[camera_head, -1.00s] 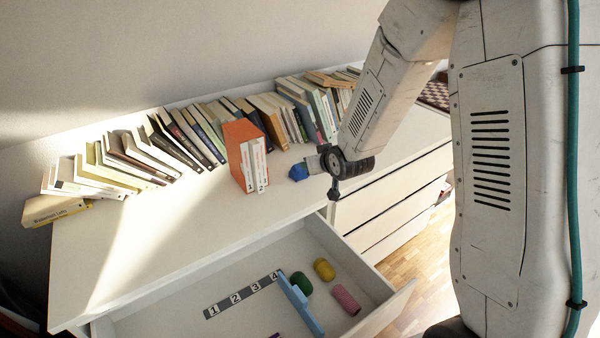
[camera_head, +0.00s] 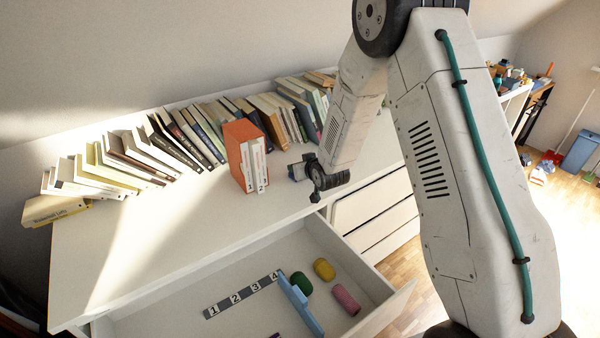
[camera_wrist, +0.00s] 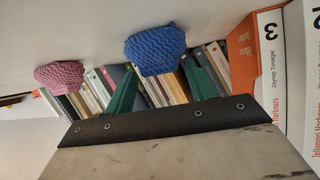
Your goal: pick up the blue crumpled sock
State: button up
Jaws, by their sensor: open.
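The blue crumpled sock (camera_wrist: 155,48) lies on the white dresser top in the wrist view. My gripper (camera_wrist: 158,68) is open there, with its two green fingers pointing towards the sock, one towards each side of it. The sock looks just beyond the fingertips, and I cannot tell whether they touch it.
A pink crumpled sock (camera_wrist: 60,76) lies beside the blue one. A row of books (camera_head: 185,140) lines the wall. The open drawer (camera_head: 175,315) below holds a blue divider (camera_head: 300,305) and several rolled items.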

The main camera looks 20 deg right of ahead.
jog(key=c, duration=1)
jog(key=shift+c, duration=0.2)
